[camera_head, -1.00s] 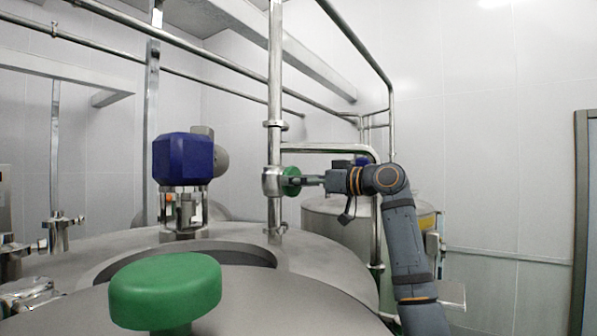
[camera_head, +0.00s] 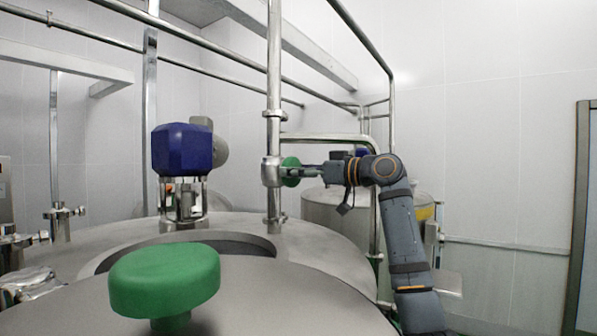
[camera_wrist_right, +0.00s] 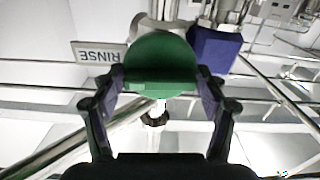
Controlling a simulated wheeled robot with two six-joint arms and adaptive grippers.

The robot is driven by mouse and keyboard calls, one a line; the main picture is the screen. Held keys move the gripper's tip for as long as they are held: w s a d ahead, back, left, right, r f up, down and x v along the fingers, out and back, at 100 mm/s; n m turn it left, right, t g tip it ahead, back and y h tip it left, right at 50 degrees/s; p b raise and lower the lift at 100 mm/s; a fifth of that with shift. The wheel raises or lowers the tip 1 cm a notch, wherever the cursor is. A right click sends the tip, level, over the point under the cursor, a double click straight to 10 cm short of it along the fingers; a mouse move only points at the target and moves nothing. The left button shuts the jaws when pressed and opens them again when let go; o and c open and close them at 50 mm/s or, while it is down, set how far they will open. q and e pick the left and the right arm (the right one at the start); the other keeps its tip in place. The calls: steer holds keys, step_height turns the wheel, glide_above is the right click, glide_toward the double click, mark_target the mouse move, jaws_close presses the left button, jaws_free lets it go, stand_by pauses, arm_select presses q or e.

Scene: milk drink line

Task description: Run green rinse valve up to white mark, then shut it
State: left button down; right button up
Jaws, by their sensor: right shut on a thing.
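The green rinse valve handwheel (camera_head: 290,171) sits on a silver valve body (camera_head: 270,172) on the upright steel pipe. In the right wrist view the round green handwheel (camera_wrist_right: 160,62) fills the space between my fingers, and a "RINSE" plate (camera_wrist_right: 98,52) shows upside down beside it. My right gripper (camera_head: 304,172) is shut on this handwheel, with a finger on each side of it (camera_wrist_right: 161,88). The arm reaches in from the right. I cannot make out a white mark in either view. My left gripper is not in view.
A large green knob (camera_head: 165,277) stands on the steel tank lid (camera_head: 270,290) in the foreground. A blue motor housing (camera_head: 182,149) stands behind it. Steel pipes run beside and above the valve. A smaller tank (camera_head: 322,208) is behind my right arm.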

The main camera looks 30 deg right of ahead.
steer(key=n, duration=0.4)
steer(key=shift+a+n+p, duration=0.1)
steer(key=shift+n+p, duration=0.3)
steer(key=n, duration=0.4)
steer(key=shift+n+p, duration=0.3)
steer(key=shift+n, duration=0.1)
steer(key=shift+f+n, duration=0.1)
steer(key=shift+n, duration=0.2)
steer(key=o, duration=0.9)
steer(key=shift+s, duration=0.1)
steer(key=shift+o, duration=0.2)
steer(key=shift+s, duration=0.1)
